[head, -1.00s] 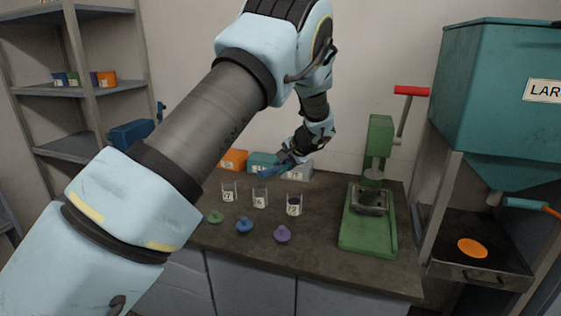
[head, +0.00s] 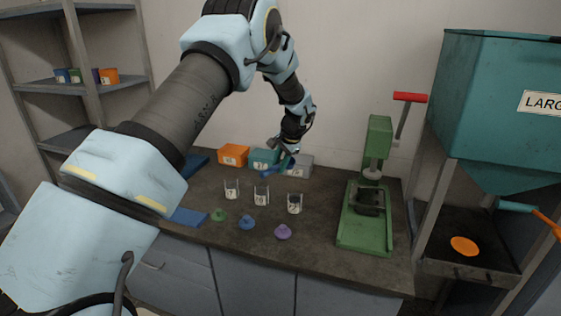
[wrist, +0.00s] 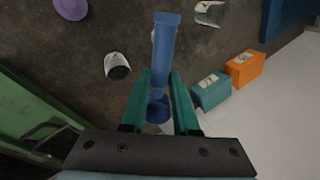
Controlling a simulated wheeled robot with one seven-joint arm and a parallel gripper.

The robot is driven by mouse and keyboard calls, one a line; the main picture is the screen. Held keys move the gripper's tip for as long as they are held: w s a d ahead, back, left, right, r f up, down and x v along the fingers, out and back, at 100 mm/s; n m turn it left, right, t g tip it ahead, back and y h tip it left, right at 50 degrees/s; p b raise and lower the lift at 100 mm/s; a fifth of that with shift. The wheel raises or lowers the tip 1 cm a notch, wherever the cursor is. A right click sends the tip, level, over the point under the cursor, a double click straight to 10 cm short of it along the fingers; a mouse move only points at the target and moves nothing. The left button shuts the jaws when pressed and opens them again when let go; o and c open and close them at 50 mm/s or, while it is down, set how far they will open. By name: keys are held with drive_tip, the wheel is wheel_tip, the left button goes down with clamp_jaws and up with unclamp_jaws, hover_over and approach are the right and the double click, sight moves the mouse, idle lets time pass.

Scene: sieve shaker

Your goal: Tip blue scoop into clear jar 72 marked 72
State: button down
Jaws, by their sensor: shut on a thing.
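My gripper (wrist: 160,82) is shut on the blue scoop (wrist: 165,45), which lies between its teal fingers in the wrist view. In the head view the scoop (head: 275,169) hangs from my gripper (head: 287,158) at the back of the bench, in front of the bins. Clear jar 72 (head: 294,204) stands upright as the rightmost of three jars, nearer than the scoop and apart from it. Its label is only partly legible now. In the wrist view this jar (wrist: 118,68) is left of the scoop and has dark contents. I cannot tell what the scoop holds.
Two other clear jars (head: 261,196) (head: 232,190) stand left of jar 72. Green, blue and purple lids (head: 283,232) lie in front. Orange, teal and grey bins (head: 233,154) line the back. A green press (head: 365,225) stands right.

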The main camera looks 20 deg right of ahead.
drive_tip(key=shift+s+d+g, duration=0.1)
drive_tip(key=shift+g, duration=0.3)
drive_tip(key=shift+w+r, duration=0.1)
drive_tip(key=shift+w, duration=0.1)
drive_tip(key=shift+w+a+r+g+h, duration=0.1)
drive_tip(key=shift+g+h, duration=0.1)
drive_tip(key=shift+g, duration=0.35)
drive_tip(key=shift+w+a+r+g+h, duration=0.1)
drive_tip(key=shift+g+h, duration=0.1)
drive_tip(key=shift+g, duration=0.35)
drive_tip(key=shift+s+d+r+g+h, duration=0.15)
drive_tip(key=shift+s+g+h, duration=0.15)
drive_tip(key=shift+g, duration=0.5)
drive_tip(key=shift+w, duration=0.1)
